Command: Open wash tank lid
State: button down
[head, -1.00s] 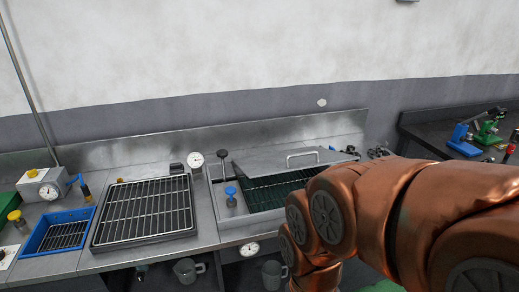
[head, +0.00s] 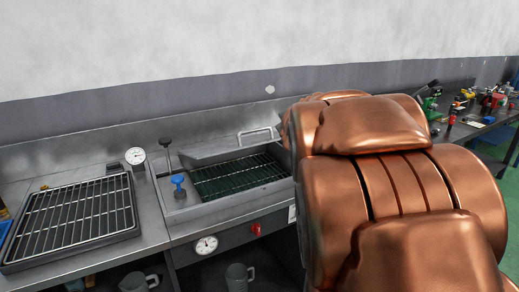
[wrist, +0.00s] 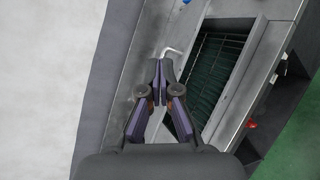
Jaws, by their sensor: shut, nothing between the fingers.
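The wash tank (head: 180,216) is a steel basin in the bench with a dark green grid (head: 238,174) inside, exposed in the head view. Its steel lid (head: 215,149) stands raised and tilted at the back of the opening, with a bar handle (head: 255,132) near its upper edge. My arm hides the lid's right end and my gripper in the head view. In the wrist view my gripper (wrist: 160,64) is shut and empty, its fingertips close beside the lid's handle (wrist: 171,51). Whether they touch the lid or handle is unclear. The tank's grid (wrist: 212,76) shows to their right.
A blue-topped valve (head: 178,182), a black knob (head: 165,142) and a gauge (head: 135,155) stand left of the opening. A red knob (head: 256,229) is on the front panel. A rack tray (head: 75,217) lies to the left. A cluttered bench (head: 455,130) stands to the right.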

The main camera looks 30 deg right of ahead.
jog(key=w+f+n+t+y+b, duration=0.1)
jog(key=w+n+t+y+b, duration=0.15)
jog(key=n, duration=0.45)
jog(key=n+y+b, duration=0.4)
jog(key=n+b, duration=0.1)
jog(key=n, duration=0.5)
send_near(256, 131)
jog(key=shift+p+x, duration=0.5)
jog(key=shift+x, duration=3.25)
jog(key=shift+w+r+p, duration=0.3)
jog(key=shift+r+p, duration=0.35)
jog(key=shift+p, duration=0.35)
